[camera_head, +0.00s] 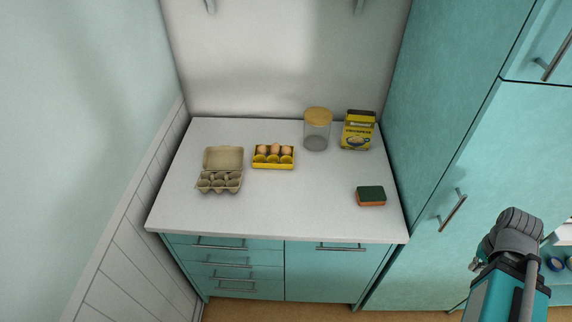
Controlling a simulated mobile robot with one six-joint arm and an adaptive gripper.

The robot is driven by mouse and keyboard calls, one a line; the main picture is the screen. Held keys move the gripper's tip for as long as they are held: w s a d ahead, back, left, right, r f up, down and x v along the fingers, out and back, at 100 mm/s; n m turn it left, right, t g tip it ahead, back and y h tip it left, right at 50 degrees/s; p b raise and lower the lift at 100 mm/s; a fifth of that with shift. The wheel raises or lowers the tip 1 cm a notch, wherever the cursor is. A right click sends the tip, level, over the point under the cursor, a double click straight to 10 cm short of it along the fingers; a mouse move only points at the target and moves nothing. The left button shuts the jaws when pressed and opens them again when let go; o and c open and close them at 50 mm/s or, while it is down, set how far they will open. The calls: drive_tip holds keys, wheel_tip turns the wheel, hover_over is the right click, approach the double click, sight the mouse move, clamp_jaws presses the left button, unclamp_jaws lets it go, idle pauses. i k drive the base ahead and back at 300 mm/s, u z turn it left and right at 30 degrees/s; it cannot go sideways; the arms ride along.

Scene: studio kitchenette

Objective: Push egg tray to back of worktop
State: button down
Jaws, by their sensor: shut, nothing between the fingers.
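A yellow egg tray (273,166) stands on the white worktop (290,212), left of its middle, with a strip of bare worktop between it and the back wall. Brown eggs (274,149) sit in its back row, and its front cups look empty. A grey-beige egg carton (219,184) stands open just left of the tray and a little nearer the front, its lid raised at the back. Its cups look empty. Part of my arm shows at the lower right, away from the worktop. My gripper cannot be made out in this view.
A glass jar with a wooden lid (317,131) and a yellow box (358,132) stand at the back right. A green and orange sponge (371,196) lies at the right. A tall teal cabinet (440,120) bounds the right side. The front middle is clear.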

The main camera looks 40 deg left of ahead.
sight(273, 160)
drive_tip(key=z, duration=1.1)
drive_tip(key=k, duration=0.95)
drive_tip(key=u, duration=1.95)
